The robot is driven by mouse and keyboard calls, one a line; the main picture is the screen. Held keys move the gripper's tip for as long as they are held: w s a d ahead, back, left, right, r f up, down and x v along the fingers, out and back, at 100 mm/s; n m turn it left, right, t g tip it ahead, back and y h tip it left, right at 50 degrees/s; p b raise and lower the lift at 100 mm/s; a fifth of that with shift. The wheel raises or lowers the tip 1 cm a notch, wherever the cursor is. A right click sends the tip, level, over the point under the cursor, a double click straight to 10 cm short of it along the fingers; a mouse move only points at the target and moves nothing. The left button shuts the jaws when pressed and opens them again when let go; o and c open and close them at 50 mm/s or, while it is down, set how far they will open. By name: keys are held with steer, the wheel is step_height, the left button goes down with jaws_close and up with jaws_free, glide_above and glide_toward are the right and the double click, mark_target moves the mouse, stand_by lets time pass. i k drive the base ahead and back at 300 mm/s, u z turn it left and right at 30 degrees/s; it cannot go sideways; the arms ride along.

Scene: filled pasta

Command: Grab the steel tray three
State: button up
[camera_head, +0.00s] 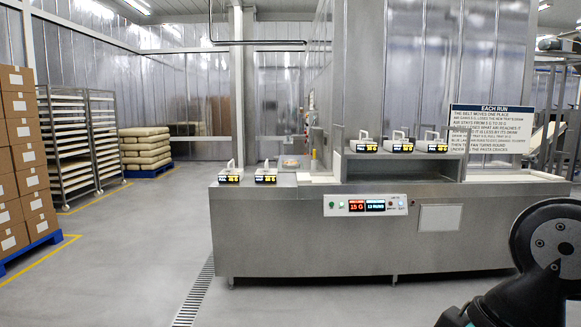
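Several small metal trays with raised handles and dark yellow-lettered displays stand on the steel machine (270,235). Two, a left one (229,173) and a right one (266,173), are on its lower left top. Three more stand on the higher shelf: a left one (365,142), a middle one (401,140) and a right one (432,141). Their lettering is too small to read, so I cannot tell which is tray three. A dark rounded part of my arm shows at the lower right, apart from the machine. My gripper is not in view.
A control panel (365,205) with lit displays is on the machine's front. A sign (492,130) stands behind it. Boxes (22,160), tray racks (68,150) and stacked sacks (145,150) are at left. The floor (125,255) before them is clear, with a drain grate (195,295).

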mark_target(286, 162)
steer(key=u, duration=0.5)
steer(key=k, duration=0.6)
steer(key=u, duration=0.6)
steer(key=i, duration=3.65)
steer(key=z, duration=0.2)
steer(key=i, duration=2.35)
steer(key=z, duration=0.2)
steer(key=i, duration=2.25)
steer(key=z, duration=0.65)
steer(key=i, duration=1.75)
steer(key=z, duration=1.65)
steer(key=i, duration=1.2)
steer(key=z, duration=1.2)
steer(key=i, duration=0.75)
steer(key=z, duration=0.2)
